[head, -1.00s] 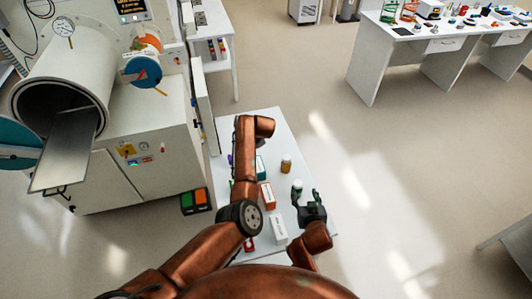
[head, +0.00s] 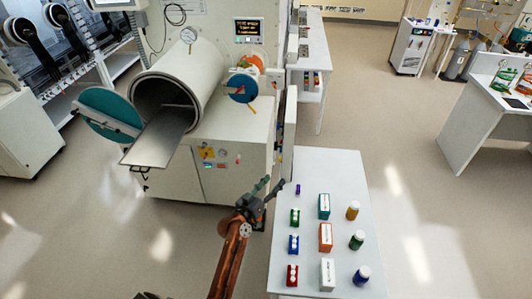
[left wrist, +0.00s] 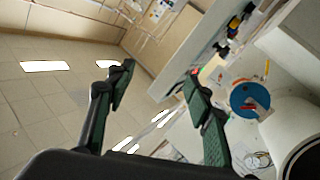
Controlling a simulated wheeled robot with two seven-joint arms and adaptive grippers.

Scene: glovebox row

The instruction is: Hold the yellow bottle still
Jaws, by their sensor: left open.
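The yellow bottle (head: 352,211) stands upright on the white table (head: 325,168), at the back of the right-hand column of bottles in the head view. Nothing touches it. My left gripper (head: 272,187) is open and empty beside the table's left edge, well left of the yellow bottle. In the left wrist view its two fingers (left wrist: 160,88) are spread with nothing between them. The yellow bottle cannot be made out in that view. My right gripper is out of view.
A green bottle (head: 357,240) and a blue bottle (head: 361,275) stand in front of the yellow one. Teal (head: 324,206), orange (head: 326,237) and white (head: 327,274) boxes stand left of them. The glovebox cabinet (head: 238,155) with its open chamber is behind my left gripper.

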